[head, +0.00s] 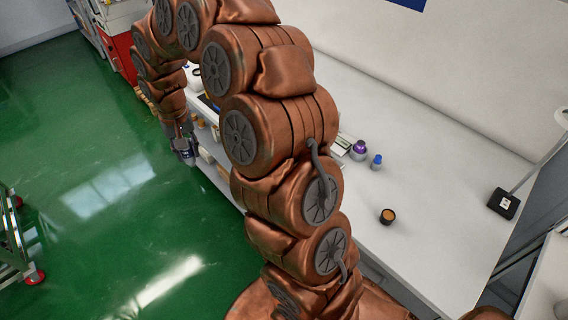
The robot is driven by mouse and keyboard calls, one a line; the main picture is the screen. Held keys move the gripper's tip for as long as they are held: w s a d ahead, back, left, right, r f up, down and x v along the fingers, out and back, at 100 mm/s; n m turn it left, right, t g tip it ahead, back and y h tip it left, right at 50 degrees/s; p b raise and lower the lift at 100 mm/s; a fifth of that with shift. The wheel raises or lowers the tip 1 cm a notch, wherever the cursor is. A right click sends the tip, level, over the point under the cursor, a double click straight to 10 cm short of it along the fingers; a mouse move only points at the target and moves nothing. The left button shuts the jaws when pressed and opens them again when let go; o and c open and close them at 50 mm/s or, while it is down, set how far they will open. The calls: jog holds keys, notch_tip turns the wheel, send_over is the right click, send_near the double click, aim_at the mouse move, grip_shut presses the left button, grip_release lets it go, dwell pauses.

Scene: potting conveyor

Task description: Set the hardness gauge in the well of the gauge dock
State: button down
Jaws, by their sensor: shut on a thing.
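My arm rises through the middle of the head view and bends over to the left, where my gripper (184,150) hangs pointing down by the left edge of the white bench (440,190). It is small in the picture and shut on a small, dark thing. I cannot make out whether this is the hardness gauge. I cannot pick out the gauge dock or its well. My arm covers much of the bench, and a dark thing with a yellowish edge (207,103) shows only partly beside it.
On the bench right of my arm stand a purple-capped bottle (359,149), a blue-capped bottle (376,162) and a small black pot with orange-brown top (387,216). A black lamp base (503,204) is at the right. Green floor (100,180) lies open on the left.

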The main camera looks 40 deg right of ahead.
jog(key=s+d+f+m+b, duration=0.2)
jog(key=s+d+m+b, duration=0.5)
jog(key=s+m, duration=0.35)
jog(key=s+d+f+m+b, duration=0.3)
jog(key=s+d+m+b, duration=0.5)
jog(key=s+m, duration=0.3)
jog(key=shift+m, duration=0.35)
jog(key=shift+w+d+f+p, duration=0.75)
jog(key=shift+w+d+p, duration=0.3)
jog(key=shift+w+d, duration=0.9)
jog(key=shift+w+d+f+p, duration=0.7)
jog(key=shift+w+d+p, duration=0.6)
jog(key=shift+d, duration=1.1)
jog(key=shift+w+d+f+p, duration=0.8)
jog(key=shift+w+d, duration=1.1)
jog(key=shift+d, duration=0.3)
jog(key=shift+f, duration=0.1)
jog(key=shift+f+b, duration=0.2)
jog(key=shift+b, duration=0.1)
jog(key=c, duration=0.8)
grip_release()
